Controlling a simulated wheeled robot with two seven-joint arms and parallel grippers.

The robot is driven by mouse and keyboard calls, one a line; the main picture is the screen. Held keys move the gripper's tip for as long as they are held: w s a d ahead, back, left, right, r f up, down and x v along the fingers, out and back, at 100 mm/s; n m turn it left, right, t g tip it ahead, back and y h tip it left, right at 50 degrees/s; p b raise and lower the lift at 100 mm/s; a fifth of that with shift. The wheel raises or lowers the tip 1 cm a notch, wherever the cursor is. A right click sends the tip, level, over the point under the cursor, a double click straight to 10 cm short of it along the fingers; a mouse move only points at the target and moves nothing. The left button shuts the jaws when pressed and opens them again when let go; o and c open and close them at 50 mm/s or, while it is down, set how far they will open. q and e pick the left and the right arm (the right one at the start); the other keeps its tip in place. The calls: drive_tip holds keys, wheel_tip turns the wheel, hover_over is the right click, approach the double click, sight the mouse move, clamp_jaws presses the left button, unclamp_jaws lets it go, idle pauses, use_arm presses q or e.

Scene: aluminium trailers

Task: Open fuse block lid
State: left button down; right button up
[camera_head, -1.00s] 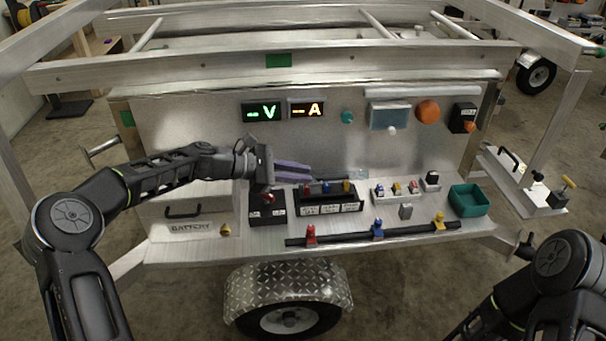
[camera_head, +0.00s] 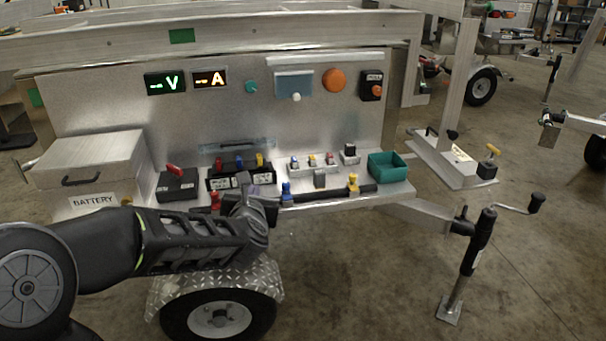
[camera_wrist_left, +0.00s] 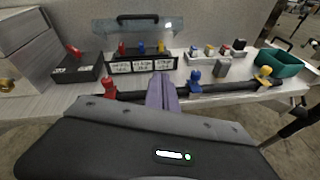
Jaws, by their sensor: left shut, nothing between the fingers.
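The fuse block (camera_head: 240,184) is a black block with red, blue and yellow fuses and white labels on the trailer shelf. Its clear lid (camera_head: 237,146) stands raised behind the fuses, against the panel. In the left wrist view the lid (camera_wrist_left: 135,38) shows upright with a dark handle on top, and the fuse block (camera_wrist_left: 140,66) is uncovered below it. My left gripper (camera_head: 252,189) is in front of the block, partly hidden by its own wrist. Its purple fingers (camera_wrist_left: 161,92) are shut and empty, apart from the lid. My right gripper is not in view.
A black rail (camera_head: 325,194) with red, blue and yellow clamps runs along the shelf's front edge. A black box with a red switch (camera_head: 177,184) and the battery box (camera_head: 88,163) stand left. A green tray (camera_head: 388,166) stands right.

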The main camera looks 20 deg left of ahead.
use_arm(q)
drive_tip(key=a+n+y, duration=0.1)
drive_tip(key=s+r+n, duration=0.1)
drive_tip(key=a+r+n+y, duration=0.1)
drive_tip(key=n, duration=0.1)
drive_tip(key=shift+s+a+y, duration=0.2)
drive_tip(key=shift+a+y, duration=0.1)
drive_tip(key=shift+f, duration=0.1)
approach(236, 147)
drive_tip(key=f, duration=0.1)
drive_tip(key=w+a+f, duration=0.1)
drive_tip(key=f, duration=0.2)
drive_tip(key=shift+w+a+f, duration=0.2)
drive_tip(key=shift+w+a, duration=0.1)
drive_tip(key=shift+w, duration=0.05)
drive_tip(key=r, duration=0.2)
drive_tip(key=w+r+p, duration=0.1)
drive_tip(key=shift+a+r, duration=0.2)
drive_tip(key=shift+a, duration=0.2)
drive_tip(key=shift+w+r, duration=0.15)
drive_tip(key=shift+w, duration=0.05)
drive_tip(key=shift+r, duration=0.1)
